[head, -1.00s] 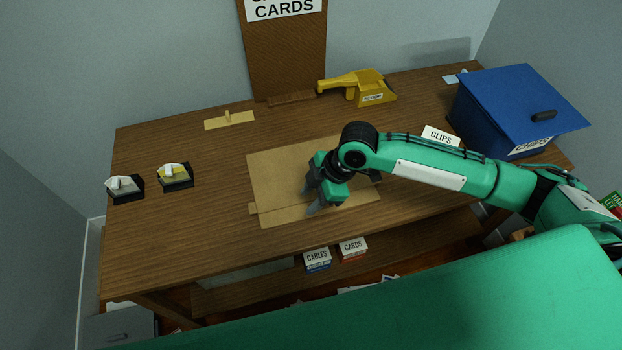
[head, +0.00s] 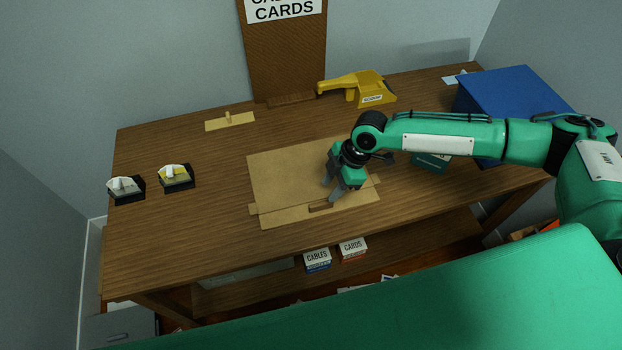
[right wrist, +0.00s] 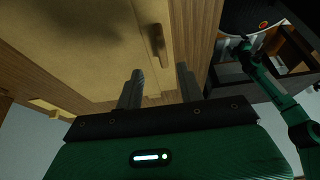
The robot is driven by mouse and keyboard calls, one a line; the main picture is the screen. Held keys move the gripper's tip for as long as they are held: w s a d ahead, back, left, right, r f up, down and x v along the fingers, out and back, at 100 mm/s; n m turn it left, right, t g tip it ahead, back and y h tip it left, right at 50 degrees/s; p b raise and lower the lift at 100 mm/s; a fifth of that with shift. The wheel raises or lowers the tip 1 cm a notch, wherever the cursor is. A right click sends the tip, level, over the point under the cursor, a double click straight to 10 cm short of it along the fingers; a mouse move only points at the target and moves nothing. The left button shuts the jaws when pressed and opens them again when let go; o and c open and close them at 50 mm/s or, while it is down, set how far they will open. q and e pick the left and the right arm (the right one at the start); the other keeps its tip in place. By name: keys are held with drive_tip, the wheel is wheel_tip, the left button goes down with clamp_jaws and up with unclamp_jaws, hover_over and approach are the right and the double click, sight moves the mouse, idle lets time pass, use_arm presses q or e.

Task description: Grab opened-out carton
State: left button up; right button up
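The opened-out carton (head: 285,180) is a flat tan sheet on the middle of the wooden table, with a slot near its front edge and small tabs at its sides. In the right wrist view the carton (right wrist: 75,50) fills the upper left, and its slot is just beyond the fingers. My right gripper (head: 331,191) is over the front right part of the carton. Its fingers (right wrist: 160,85) are apart with nothing held between them; I cannot tell if the tips touch the carton. A green arm of mine (right wrist: 275,90) shows at the right of the wrist view, its gripper unclear.
A yellow tool (head: 368,90) and a small tan piece (head: 230,121) lie behind. Two dial-like devices stand left (head: 126,189), (head: 175,177). A blue box (head: 510,95) and a teal box (head: 430,163) stand right. Labelled boxes sit below (head: 317,260). The table's left front is clear.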

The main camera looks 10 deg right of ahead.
sight(321, 203)
drive_tip(key=shift+p+x, duration=0.7)
drive_tip(key=shift+x, duration=2.35)
drive_tip(key=shift+s+r, duration=0.1)
drive_tip(key=shift+s, duration=0.05)
clamp_jaws()
